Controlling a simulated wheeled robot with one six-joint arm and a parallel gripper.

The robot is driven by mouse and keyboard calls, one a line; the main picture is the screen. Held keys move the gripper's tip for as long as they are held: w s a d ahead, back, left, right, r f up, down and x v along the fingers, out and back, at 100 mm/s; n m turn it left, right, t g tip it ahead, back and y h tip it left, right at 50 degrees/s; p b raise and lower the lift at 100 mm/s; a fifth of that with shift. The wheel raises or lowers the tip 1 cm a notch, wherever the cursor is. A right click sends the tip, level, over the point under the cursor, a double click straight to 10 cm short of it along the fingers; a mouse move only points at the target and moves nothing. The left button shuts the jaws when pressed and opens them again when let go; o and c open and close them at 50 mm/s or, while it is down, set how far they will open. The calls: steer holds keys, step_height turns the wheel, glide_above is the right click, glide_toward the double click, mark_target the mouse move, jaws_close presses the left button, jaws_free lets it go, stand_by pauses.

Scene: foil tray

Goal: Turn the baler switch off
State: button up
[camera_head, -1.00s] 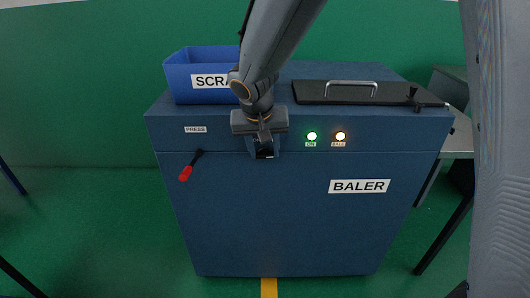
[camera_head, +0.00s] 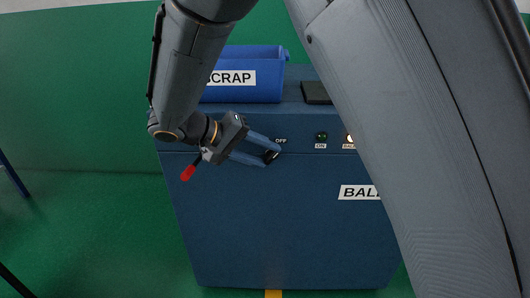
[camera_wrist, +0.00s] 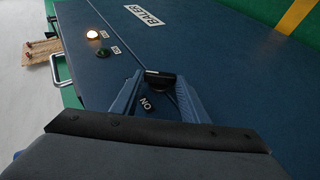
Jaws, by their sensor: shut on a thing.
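The dark blue baler (camera_head: 300,220) fills the middle of the head view. My gripper (camera_head: 271,156) reaches its front from the left, tilted, with blue fingers shut on the black switch knob (camera_head: 271,157). The wrist view shows the knob (camera_wrist: 161,80) between the two fingertips. The green ON lamp (camera_head: 321,137) is dark. The BALE lamp (camera_head: 350,138) is lit. The fingers partly hide the knob.
A blue SCRAP bin (camera_head: 245,92) and a black lid (camera_head: 316,92) are on top of the baler. A red-tipped lever (camera_head: 187,172) sticks out on the front, close below my gripper. My arm hides the baler's right side.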

mark_target(261, 119)
steer(key=shift+a+f+h, duration=0.15)
steer(key=shift+a+h, duration=0.05)
steer(key=shift+h, duration=0.6)
steer(key=shift+n, duration=0.3)
steer(key=o, duration=1.1)
steer(key=shift+c, duration=0.2)
step_height(261, 119, up, 10)
